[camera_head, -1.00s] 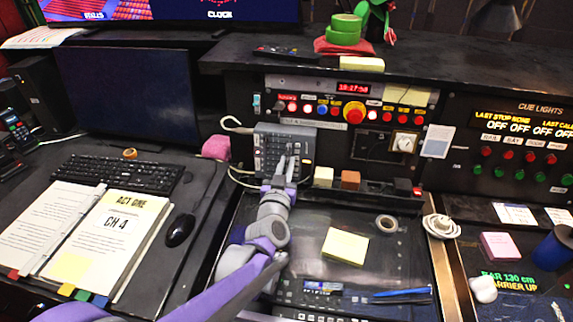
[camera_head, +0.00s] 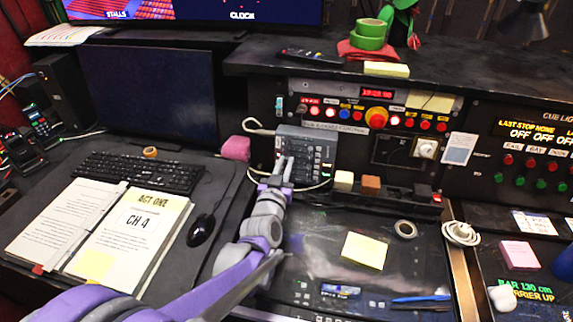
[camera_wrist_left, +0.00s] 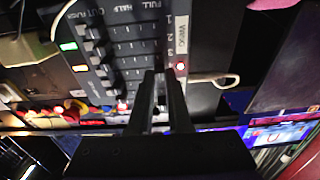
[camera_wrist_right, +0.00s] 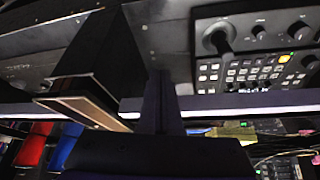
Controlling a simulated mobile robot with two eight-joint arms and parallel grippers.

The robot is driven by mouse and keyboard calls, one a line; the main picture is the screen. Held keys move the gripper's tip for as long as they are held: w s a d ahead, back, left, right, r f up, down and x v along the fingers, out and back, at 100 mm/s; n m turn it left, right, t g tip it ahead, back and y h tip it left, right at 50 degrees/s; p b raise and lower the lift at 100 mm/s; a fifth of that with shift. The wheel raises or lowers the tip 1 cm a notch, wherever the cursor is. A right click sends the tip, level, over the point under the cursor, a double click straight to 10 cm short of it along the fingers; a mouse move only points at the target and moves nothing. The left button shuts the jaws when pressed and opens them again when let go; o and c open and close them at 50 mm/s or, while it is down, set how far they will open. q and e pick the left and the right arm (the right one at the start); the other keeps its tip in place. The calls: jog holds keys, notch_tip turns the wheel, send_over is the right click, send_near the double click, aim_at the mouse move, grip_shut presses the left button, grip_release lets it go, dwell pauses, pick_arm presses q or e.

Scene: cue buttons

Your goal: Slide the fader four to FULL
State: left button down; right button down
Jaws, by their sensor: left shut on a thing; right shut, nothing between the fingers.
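The grey fader box (camera_head: 312,150) stands against the console in the head view. In the left wrist view the fader box (camera_wrist_left: 125,40) has rows of dark fader caps on its left side and printed HALF and FULL labels, with numbers 1 to 3 legible on the right. My left gripper (camera_head: 284,163) is at the left part of the box. In the left wrist view its fingers (camera_wrist_left: 159,74) are shut at the FULL side, below number 3. The cap between them, fader four by its place, is hidden. My right gripper (camera_wrist_right: 161,75) is shut and empty.
A cable (camera_head: 262,128) loops at the box's upper left and a pink block (camera_head: 235,148) sits left of it. White (camera_head: 344,181) and orange-brown (camera_head: 371,184) blocks stand to the right. A keypad panel with a stick (camera_wrist_right: 255,60) shows in the right wrist view.

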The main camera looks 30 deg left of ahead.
pick_arm(q)
jog(key=shift+a, duration=0.15)
jog(key=c, duration=0.8)
grip_release()
jog(key=shift+s, duration=0.1)
jog(key=shift+c, duration=0.2)
jog(key=shift+s, duration=0.45)
jog(key=v, duration=1)
